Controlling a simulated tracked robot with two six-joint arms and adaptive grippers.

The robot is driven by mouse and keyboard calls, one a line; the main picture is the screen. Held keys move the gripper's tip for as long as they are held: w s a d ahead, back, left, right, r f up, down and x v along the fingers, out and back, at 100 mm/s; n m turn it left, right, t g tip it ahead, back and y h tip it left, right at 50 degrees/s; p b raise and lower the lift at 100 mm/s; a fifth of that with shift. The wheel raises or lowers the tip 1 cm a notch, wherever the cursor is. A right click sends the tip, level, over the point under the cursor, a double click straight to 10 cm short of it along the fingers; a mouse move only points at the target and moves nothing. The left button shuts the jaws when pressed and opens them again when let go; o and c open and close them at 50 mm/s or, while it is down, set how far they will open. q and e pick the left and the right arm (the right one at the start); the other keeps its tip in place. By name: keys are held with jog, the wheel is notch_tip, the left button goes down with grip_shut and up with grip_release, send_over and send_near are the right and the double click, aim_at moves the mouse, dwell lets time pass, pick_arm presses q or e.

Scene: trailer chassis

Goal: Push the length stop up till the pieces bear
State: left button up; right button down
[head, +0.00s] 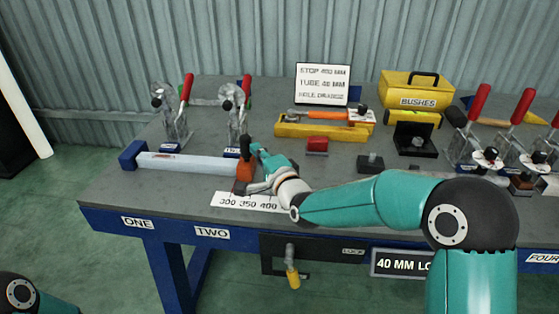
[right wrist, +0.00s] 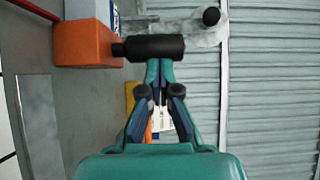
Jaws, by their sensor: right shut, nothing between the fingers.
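The length stop is an orange block (head: 245,178) with an upright black handle (head: 244,147); it stands at the right end of a long pale grey piece (head: 190,163). The piece's left end is at a blue block (head: 133,155). My right gripper (head: 256,151) is shut and empty, just right of the stop's handle. In the right wrist view the shut fingertips (right wrist: 160,66) are at the black handle (right wrist: 152,47), touching or nearly so, beside the orange block (right wrist: 85,43). Whether the piece and stop touch, I cannot tell. My left gripper is out of view.
Two toggle clamps with red handles (head: 187,87) (head: 246,86) stand behind the piece. A white scale (head: 245,202) lies in front. A yellow tray (head: 310,130), small red block (head: 317,146) and yellow bushes box (head: 417,92) are further back. More clamps (head: 470,130) stand at right.

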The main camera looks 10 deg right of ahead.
jog(key=shift+w+a, duration=0.1)
jog(key=shift+a, duration=0.3)
jog(key=shift+r, duration=0.1)
